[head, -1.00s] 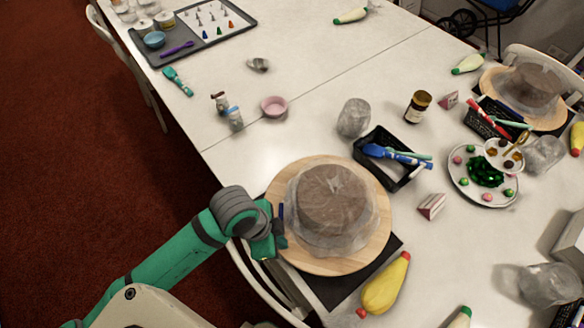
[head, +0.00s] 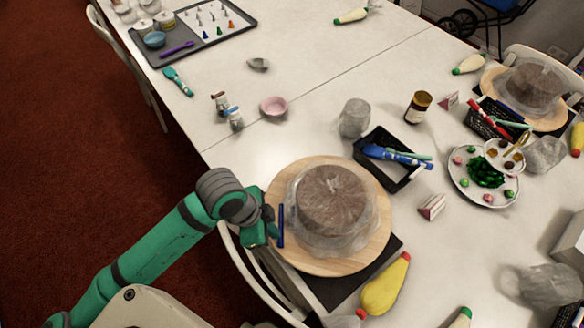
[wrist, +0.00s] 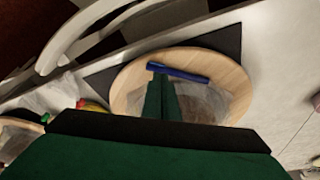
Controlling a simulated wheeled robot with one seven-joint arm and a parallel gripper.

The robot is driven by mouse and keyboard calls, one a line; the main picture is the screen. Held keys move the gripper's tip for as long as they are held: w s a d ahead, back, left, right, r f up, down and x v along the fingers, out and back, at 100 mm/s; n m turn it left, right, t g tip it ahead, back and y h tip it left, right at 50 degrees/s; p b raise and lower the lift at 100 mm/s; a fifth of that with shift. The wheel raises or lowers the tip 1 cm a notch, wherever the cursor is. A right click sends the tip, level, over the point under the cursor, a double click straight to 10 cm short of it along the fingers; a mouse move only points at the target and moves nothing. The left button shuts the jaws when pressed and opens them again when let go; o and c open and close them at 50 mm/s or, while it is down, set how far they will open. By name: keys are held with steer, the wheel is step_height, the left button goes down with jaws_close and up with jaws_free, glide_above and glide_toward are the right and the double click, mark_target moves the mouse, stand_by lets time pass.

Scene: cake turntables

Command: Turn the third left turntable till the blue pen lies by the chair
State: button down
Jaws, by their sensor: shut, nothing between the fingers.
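A round wooden turntable (head: 374,240) stands on a dark mat at the near table edge, with a brown cake (head: 332,200) under clear wrap on it. A blue pen (head: 281,226) lies on the turntable's left rim; the wrist view shows the pen (wrist: 178,72) on the side towards the table edge. A white chair (head: 245,262) stands at that edge, just below and left of the pen. My gripper (head: 272,231) is shut and empty beside the pen. In the wrist view its fingertips (wrist: 161,88) overlap the pen's near side; whether they touch it is unclear.
A black tray of blue tools (head: 372,178) stands close behind the turntable. A yellow piping bag (head: 386,285) lies in front right. Another wooden turntable (head: 545,118) with a wrapped cake stands far right. The table's middle left is mostly clear.

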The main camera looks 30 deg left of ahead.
steer(key=a, duration=0.1)
steer(key=w+a, duration=0.1)
steer(key=a, duration=0.1)
steer(key=w+a, duration=0.2)
steer(key=w, duration=0.1)
steer(key=w+a, duration=0.1)
steer(key=shift+w, duration=0.35)
steer(key=shift+d, duration=0.1)
steer(key=shift+f, duration=0.2)
steer(key=shift+f, duration=2)
steer(key=shift+s+d, duration=0.8)
steer(key=shift+s, duration=0.25)
steer(key=shift+d, duration=0.15)
